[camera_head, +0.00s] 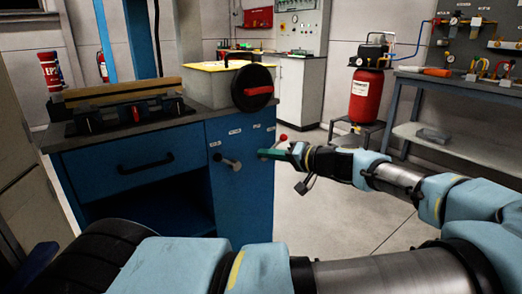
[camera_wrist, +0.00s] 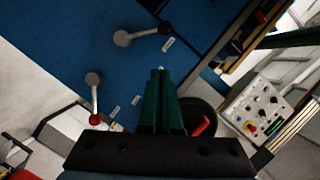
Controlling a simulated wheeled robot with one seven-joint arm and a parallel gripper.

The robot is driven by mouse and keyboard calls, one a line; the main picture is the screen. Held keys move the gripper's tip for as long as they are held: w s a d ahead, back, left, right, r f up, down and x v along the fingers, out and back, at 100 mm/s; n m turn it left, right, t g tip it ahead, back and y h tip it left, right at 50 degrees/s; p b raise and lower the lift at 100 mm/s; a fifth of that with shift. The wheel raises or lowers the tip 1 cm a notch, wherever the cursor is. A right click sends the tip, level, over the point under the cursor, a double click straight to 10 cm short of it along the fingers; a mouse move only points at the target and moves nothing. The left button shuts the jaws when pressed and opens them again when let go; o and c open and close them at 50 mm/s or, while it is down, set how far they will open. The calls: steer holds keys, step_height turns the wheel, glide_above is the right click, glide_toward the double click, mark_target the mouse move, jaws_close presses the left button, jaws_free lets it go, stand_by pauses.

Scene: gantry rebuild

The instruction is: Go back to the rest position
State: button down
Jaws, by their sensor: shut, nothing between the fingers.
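My gripper (camera_head: 270,153) has green fingers, closed together and empty, in front of the right part of the blue cabinet (camera_head: 240,205). In the wrist view the gripper (camera_wrist: 160,72) shows its fingers side by side, pointing at the blue panel. A lever with a red knob (camera_head: 283,137) is just behind the gripper in the head view, and left of the fingers in the wrist view (camera_wrist: 95,118).
A black handwheel (camera_head: 252,88) with a red handle sits above the gripper at the cabinet's top. A vise-like fixture (camera_head: 120,105) stands on the cabinet. A red tank (camera_head: 366,95) and a grey bench (camera_head: 455,150) stand at the back right. Floor (camera_head: 340,215) is open right of the cabinet.

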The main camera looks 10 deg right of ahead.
steer(key=a+f+n+g, duration=0.2)
steer(key=a+f+g, duration=0.6)
steer(key=a, duration=0.6)
steer(key=s+a+f+g+h, duration=0.5)
steer(key=s+a+f, duration=0.1)
steer(key=s, duration=0.3)
steer(key=s+r+t+h+p, duration=0.1)
steer(key=r+h+p, duration=0.2)
steer(key=r+p, duration=0.4)
steer(key=s+a+r+t+h+p, duration=0.1)
steer(key=r+p, duration=0.6)
steer(key=r, duration=1.2)
steer(key=shift+s+r+t+h+p, duration=0.3)
steer(key=shift+s+t+h+p, duration=0.1)
steer(key=shift+s+h, duration=0.45)
steer(key=shift+w+f, duration=0.15)
